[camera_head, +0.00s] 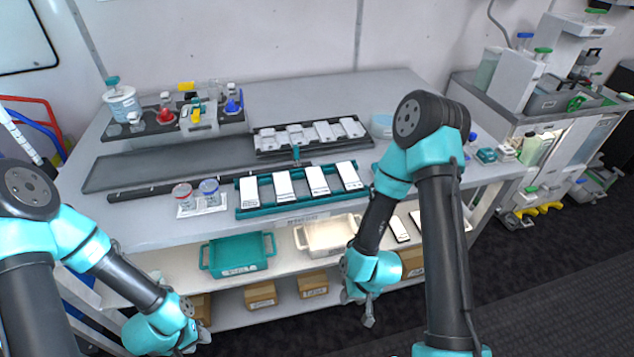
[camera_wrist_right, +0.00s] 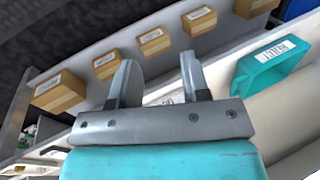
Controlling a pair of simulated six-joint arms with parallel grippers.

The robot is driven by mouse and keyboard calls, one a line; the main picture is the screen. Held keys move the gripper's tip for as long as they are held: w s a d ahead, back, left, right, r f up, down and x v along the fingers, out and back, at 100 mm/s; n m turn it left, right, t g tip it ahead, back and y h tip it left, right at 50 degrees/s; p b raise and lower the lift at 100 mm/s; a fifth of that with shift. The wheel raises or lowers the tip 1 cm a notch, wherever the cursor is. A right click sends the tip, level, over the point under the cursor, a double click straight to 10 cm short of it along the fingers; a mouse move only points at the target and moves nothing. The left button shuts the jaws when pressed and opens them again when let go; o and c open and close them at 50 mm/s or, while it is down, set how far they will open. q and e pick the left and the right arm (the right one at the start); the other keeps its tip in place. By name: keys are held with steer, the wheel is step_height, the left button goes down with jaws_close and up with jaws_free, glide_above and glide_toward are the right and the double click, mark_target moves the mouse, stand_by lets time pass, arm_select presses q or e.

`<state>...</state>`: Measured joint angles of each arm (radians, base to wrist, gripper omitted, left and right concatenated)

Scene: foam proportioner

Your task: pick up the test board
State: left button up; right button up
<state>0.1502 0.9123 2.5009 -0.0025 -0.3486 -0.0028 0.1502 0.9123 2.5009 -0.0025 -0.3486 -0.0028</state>
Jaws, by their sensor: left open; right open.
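Several white boards stand in a teal rack (camera_head: 303,204) on the front of the bench, one of them a white board (camera_head: 316,180) with dark print at its lower end. I cannot tell which is the test board. My right gripper (camera_head: 360,306) is open and empty, low in front of the bench, below the rack; in the right wrist view its two fingers (camera_wrist_right: 158,75) are apart with nothing between them. My left gripper (camera_head: 195,336) is at the lower left, well away from the boards. It is open; its fingertips are small and partly hidden.
A black rack (camera_head: 271,150) with several pale plates stands behind. A small tray with red- and blue-lidded jars (camera_head: 209,189) is left of the teal rack. The lower shelf holds a teal bin (camera_head: 238,253), a cream bin (camera_head: 325,236) and flat white pieces (camera_head: 399,229); cardboard boxes (camera_head: 260,294) stand below.

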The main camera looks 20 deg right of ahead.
stand_by(0.3)
steer(key=o, duration=0.9)
steer(key=shift+w, duration=0.1)
